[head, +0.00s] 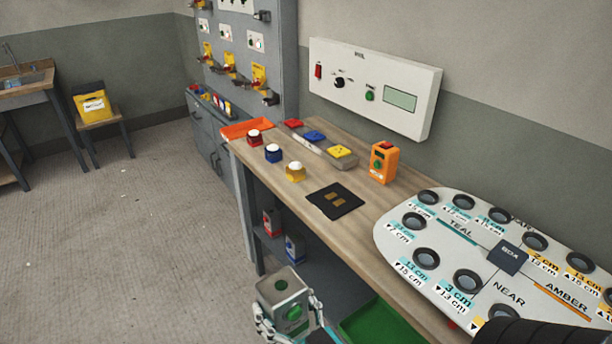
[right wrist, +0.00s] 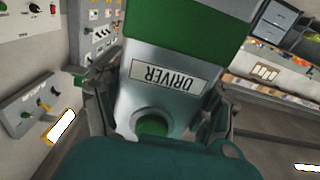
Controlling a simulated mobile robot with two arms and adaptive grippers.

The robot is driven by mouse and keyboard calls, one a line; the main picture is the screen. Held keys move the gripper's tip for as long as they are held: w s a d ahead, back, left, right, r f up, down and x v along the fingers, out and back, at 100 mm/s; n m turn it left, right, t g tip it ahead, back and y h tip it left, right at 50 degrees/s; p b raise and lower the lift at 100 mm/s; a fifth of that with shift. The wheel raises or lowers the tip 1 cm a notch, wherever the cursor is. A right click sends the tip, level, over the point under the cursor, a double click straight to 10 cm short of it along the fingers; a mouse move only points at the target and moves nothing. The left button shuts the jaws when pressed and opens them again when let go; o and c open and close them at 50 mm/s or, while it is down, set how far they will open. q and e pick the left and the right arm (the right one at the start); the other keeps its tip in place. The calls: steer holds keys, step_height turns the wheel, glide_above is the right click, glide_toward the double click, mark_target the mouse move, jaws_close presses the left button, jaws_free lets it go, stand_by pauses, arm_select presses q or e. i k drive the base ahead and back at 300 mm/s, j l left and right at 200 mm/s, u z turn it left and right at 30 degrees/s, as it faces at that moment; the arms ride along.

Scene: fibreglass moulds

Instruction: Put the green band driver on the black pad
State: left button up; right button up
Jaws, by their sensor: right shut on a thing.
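The green band driver (head: 281,288) is a grey box with a green round button, low in the middle of the head view. My right gripper (head: 288,314) is shut on it, with fingers on both sides, in front of the bench edge. In the right wrist view the driver (right wrist: 165,95) fills the middle, with a green band and an upside-down DRIVER label. The black pad (head: 348,207) lies flat on the bench, beyond and to the right of the driver, with small gold marks on it. My left gripper is not in view.
Red, blue and yellow items with white tops (head: 273,153) stand left of the pad. An orange box (head: 383,162) stands behind it. A large white board with round holes (head: 460,231) covers the right of the bench. A green tray (head: 372,322) sits below.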

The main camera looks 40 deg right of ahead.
mark_target(335, 199)
steer(key=i, duration=1.55)
steer(key=i+z, duration=0.35)
steer(key=i+j+z, duration=0.15)
steer(key=z, duration=0.2)
steer(key=i+j+z, duration=0.2)
steer(key=z, duration=0.15)
steer(key=i+j+z, duration=0.1)
steer(key=z, duration=0.3)
steer(key=j+z, duration=0.55)
steer(key=z, duration=0.25)
steer(key=j+z, duration=0.25)
steer(key=z, duration=0.15)
steer(key=j+z, duration=0.2)
steer(key=z, duration=0.2)
